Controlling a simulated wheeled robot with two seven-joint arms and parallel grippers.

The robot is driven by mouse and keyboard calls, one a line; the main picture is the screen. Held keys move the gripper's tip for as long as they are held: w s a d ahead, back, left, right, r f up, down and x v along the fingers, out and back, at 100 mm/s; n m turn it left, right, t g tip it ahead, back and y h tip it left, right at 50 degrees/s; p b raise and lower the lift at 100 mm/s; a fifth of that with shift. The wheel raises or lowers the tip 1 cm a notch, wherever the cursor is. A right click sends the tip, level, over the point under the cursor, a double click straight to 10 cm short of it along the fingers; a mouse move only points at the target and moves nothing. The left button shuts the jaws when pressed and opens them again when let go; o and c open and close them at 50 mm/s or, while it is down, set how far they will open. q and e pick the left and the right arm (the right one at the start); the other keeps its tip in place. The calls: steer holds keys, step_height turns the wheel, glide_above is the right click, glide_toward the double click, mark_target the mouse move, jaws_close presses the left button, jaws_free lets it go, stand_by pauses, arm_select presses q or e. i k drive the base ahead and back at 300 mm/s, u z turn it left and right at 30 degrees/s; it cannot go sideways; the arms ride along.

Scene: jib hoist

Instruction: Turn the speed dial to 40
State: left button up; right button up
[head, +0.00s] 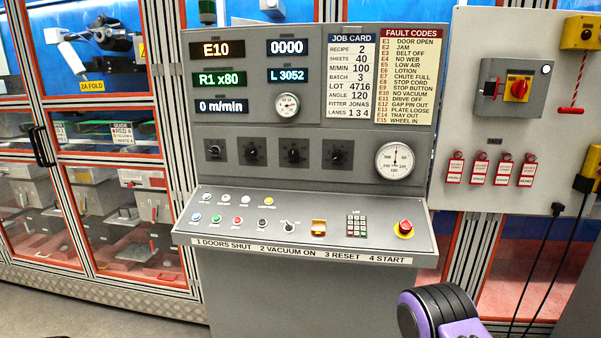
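A grey control console (310,220) stands in front of me. Its upright panel has a row of black rotary knobs: a far-left knob (214,149), a second knob (252,152), a third knob (294,153) and a right-hand knob (338,154). Their labels and scale numbers are too small to read, so I cannot tell which is the speed dial or its setting. A speed display (221,106) reads 0 m/min. Neither gripper is in view; only a purple and black part of my arm shows at the lower right.
The sloping desk carries small buttons, a keypad (357,226) and a red stop button (405,228). A white-faced gauge (394,161) sits right of the knobs. A red-yellow switch (517,89) and red tags hang on the right panel. Space before the knobs is clear.

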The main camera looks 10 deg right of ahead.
mark_target(293, 153)
steer(key=z, duration=0.55)
steer(key=i, duration=0.35)
steer(key=z, duration=0.15)
